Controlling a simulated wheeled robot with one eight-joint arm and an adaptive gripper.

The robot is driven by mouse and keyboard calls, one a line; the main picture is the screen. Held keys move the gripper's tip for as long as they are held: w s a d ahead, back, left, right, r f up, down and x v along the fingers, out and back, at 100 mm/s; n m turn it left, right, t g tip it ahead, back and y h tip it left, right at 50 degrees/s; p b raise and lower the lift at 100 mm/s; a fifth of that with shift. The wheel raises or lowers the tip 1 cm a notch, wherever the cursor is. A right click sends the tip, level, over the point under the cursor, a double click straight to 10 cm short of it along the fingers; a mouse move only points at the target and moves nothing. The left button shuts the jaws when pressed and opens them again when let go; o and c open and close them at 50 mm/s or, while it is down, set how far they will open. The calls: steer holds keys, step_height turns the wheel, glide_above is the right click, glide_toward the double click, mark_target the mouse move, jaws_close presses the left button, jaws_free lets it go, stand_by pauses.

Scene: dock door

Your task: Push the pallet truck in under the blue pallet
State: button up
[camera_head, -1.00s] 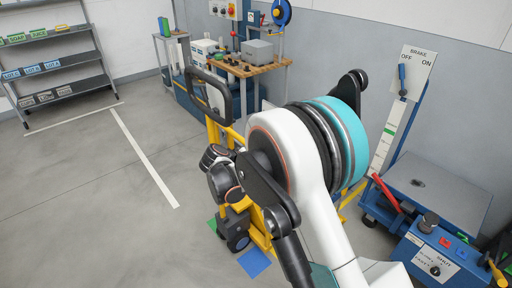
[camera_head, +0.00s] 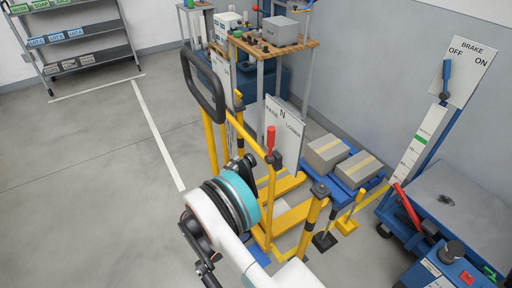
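The yellow pallet truck has a black loop handle (camera_head: 205,88), a red-topped lever and a sign marked RAISE, N and LOWER. Its yellow forks (camera_head: 292,217) lie low, pointing right towards the blue pallet (camera_head: 331,179). The pallet carries two taped grey-brown boxes (camera_head: 357,169). The near fork's tip is partly hidden by a yellow post, and I cannot tell if either fork is under the pallet.
A blue-grey cart with a brake sign (camera_head: 465,65) stands at the right. Yellow posts with dark feet (camera_head: 325,241) stand near the forks. A workbench (camera_head: 275,45) is behind the truck, a shelf (camera_head: 75,45) at far left. The left floor is clear.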

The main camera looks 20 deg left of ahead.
mark_target(256, 148)
steer(key=b+x, duration=0.3)
steer(key=x, duration=0.8)
steer(key=shift+d, duration=0.1)
jaws_close()
